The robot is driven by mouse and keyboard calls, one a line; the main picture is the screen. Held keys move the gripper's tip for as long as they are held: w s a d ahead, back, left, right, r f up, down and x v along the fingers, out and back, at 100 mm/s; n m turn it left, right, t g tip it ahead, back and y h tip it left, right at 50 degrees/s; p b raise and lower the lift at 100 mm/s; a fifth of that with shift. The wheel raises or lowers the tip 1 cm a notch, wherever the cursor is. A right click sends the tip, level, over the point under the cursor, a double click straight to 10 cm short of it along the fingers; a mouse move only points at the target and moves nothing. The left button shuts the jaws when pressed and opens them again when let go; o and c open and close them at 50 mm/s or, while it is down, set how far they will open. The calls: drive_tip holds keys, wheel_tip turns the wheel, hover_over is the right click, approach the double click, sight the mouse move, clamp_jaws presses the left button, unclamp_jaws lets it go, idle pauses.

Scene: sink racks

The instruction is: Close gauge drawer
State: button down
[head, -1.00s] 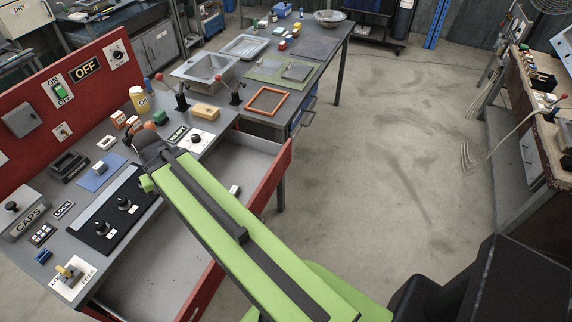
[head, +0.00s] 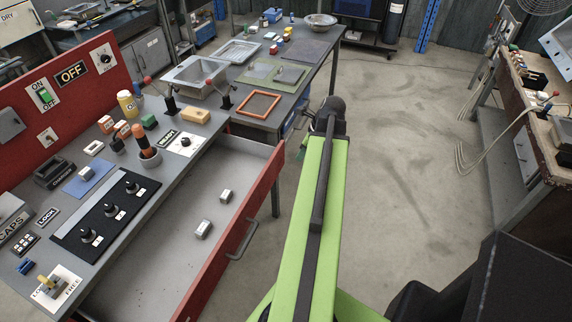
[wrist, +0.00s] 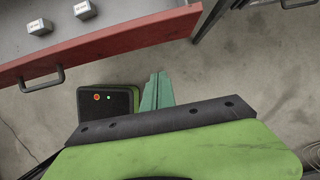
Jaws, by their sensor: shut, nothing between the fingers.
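The drawer with the red front (head: 225,255) stands open under the grey bench, its grey inside showing. No gauge label is visible on it. A dark bar handle (head: 243,240) is on its front; the front (wrist: 110,42) and handle (wrist: 42,80) also show in the wrist view. My gripper's teal fingers (wrist: 157,90) are shut and empty, over the floor outside the drawer front, close to its right end and seemingly apart from it. In the head view my arm hides most of the gripper.
Two small pale blocks lie in the drawer, one nearer (head: 203,229) and one farther (head: 226,196). The grey bench (head: 150,205) carries knobs, levers and switches. A sink table (head: 262,118) stands beyond. Open concrete floor (head: 400,170) lies to the right.

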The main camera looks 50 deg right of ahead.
drive_tip(key=w+a+f+b, duration=0.1)
drive_tip(key=w+f+b, duration=0.6)
drive_tip(key=f+b, duration=0.1)
drive_tip(key=shift+w+a+f, duration=0.15)
drive_tip(key=shift+a+f, duration=0.25)
drive_tip(key=shift+f, duration=0.1)
drive_tip(key=shift+a, duration=0.15)
